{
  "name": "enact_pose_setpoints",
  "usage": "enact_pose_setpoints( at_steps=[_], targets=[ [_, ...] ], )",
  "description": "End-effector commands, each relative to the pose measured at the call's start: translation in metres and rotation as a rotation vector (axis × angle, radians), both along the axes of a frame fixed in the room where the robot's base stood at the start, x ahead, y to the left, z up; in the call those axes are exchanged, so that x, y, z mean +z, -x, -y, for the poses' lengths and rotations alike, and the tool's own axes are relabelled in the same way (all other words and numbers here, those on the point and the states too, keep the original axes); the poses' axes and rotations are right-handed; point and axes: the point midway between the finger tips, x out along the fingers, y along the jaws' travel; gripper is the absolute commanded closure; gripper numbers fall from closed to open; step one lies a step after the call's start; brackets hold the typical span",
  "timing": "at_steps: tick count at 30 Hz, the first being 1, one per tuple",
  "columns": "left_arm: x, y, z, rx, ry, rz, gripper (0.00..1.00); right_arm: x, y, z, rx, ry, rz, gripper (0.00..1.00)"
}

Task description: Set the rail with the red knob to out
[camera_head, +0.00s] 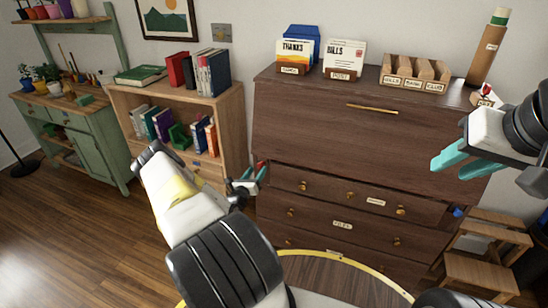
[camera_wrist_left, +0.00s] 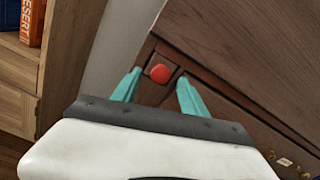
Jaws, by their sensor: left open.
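The red knob (camera_wrist_left: 160,73) sits on a small dark square rail end (camera_wrist_left: 167,58) at the upper left of the desk's drawer section. In the left wrist view it lies between the fingertips of my open left gripper (camera_wrist_left: 158,82), with a gap on each side. In the head view my left gripper (camera_head: 249,178) is at the desk's left front edge and hides most of the knob. The rail looks about flush with the front, though its depth is hard to judge. My right gripper (camera_head: 467,160) is open and empty in front of the desk's right side.
The dark wooden desk (camera_head: 330,130) has a closed front flap with a brass handle, and drawers below. A blue knob (camera_head: 457,212) shows at its right. A bookcase (camera_head: 232,120) stands close at left. A wooden step stool (camera_head: 480,275) stands at right.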

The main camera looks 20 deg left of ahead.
Motion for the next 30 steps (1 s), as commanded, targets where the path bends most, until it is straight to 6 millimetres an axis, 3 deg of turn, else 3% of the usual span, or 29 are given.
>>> enact_pose_setpoints(
  at_steps=[6,14,22,30],
  targets=[
    [0.0,-0.019,0.001,-0.001,-0.001,0.0,0.49,0.0,0.0,0.0,0.0,0.0,0.0,0.64],
    [0.0,-0.02,0.0,-0.001,0.0,-0.001,0.49,0.0,0.0,0.0,0.0,0.0,0.0,0.64],
    [0.0,-0.02,0.0,-0.001,-0.001,-0.001,1.0,0.0,0.0,0.0,0.0,0.0,0.0,0.64],
    [0.0,-0.02,0.0,-0.001,-0.001,0.0,1.0,0.0,0.0,0.0,0.0,0.0,0.0,0.64]
  ],
)
